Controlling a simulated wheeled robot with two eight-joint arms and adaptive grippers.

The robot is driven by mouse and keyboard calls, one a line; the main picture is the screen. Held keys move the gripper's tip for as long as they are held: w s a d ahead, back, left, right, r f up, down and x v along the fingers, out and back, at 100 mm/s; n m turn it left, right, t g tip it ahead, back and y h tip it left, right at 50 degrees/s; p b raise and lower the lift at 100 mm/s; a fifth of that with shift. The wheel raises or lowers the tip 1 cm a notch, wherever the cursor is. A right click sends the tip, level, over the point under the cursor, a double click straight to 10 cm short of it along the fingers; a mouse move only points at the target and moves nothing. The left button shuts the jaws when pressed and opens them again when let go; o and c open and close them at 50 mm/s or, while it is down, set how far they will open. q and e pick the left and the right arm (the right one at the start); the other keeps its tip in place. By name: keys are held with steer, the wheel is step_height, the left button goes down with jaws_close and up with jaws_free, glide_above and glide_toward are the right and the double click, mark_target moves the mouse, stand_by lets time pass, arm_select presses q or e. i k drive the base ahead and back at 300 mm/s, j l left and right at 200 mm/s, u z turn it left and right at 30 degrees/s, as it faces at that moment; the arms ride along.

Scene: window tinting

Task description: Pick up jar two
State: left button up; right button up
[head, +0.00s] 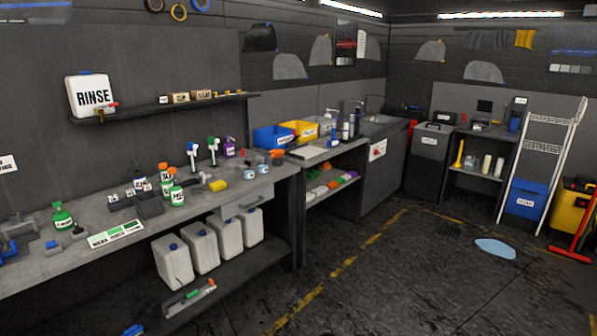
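Two small jars with pale blue labels stand on the right part of the long grey workbench (100,256): a left one (249,173) and a right one (263,169). Their labels are too small to read, so I cannot tell which, if either, is jar two. Neither of my grippers shows in the head view.
Green-labelled bottles (177,195), a dark caddy (149,204) and a yellow sponge (218,185) crowd the bench. Above is a shelf (150,110) with a RINSE container (92,95). White canisters (173,262) stand below. The floor (400,290) is mostly clear, with a blue puddle-like patch (495,249).

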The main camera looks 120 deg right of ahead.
mark_target(248, 170)
steer(key=z, duration=3.75)
